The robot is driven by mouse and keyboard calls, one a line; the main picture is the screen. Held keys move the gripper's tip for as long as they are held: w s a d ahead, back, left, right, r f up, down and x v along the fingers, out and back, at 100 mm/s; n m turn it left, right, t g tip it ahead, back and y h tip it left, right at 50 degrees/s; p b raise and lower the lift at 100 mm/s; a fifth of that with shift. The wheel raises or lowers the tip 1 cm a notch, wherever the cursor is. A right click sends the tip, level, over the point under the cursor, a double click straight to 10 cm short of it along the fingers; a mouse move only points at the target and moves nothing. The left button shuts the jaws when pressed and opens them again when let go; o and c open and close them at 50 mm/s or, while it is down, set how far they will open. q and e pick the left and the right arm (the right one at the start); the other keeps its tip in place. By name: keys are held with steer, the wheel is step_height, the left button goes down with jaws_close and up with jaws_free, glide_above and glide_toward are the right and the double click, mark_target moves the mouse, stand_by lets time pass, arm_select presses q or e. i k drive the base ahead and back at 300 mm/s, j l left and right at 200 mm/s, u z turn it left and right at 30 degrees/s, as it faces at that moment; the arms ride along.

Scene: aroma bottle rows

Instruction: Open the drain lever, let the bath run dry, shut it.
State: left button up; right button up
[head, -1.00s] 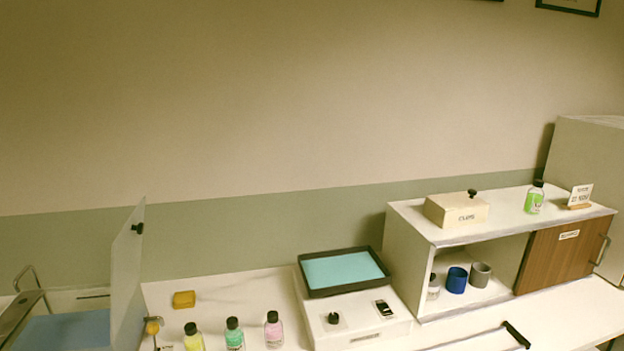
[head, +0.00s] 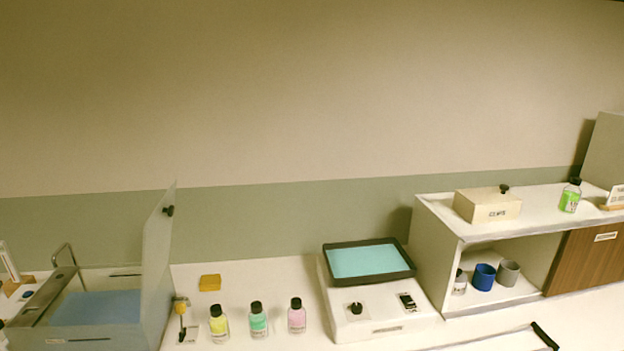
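The bath (head: 150,333) stands at the left of the counter, a box with blue liquid (head: 97,308) in it. Its pale see-through lid (head: 157,262) stands up at the right side, with a black knob. A small lever with a yellow head (head: 181,304) stands just right of the bath, next to a small label; I take it for the drain lever. Whether it is open or shut I cannot tell. A bent metal pipe (head: 66,252) rises at the back left of the bath. Neither of my grippers is in view.
A yellow bottle (head: 219,324), a green bottle (head: 258,321) and a pink bottle (head: 297,317) stand in a row right of the lever. A yellow block (head: 210,282) lies behind. A white unit with a teal-topped tray (head: 370,261) and a shelf cabinet (head: 437,256) stand further right.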

mark_target(181, 308)
steer(key=u, duration=1)
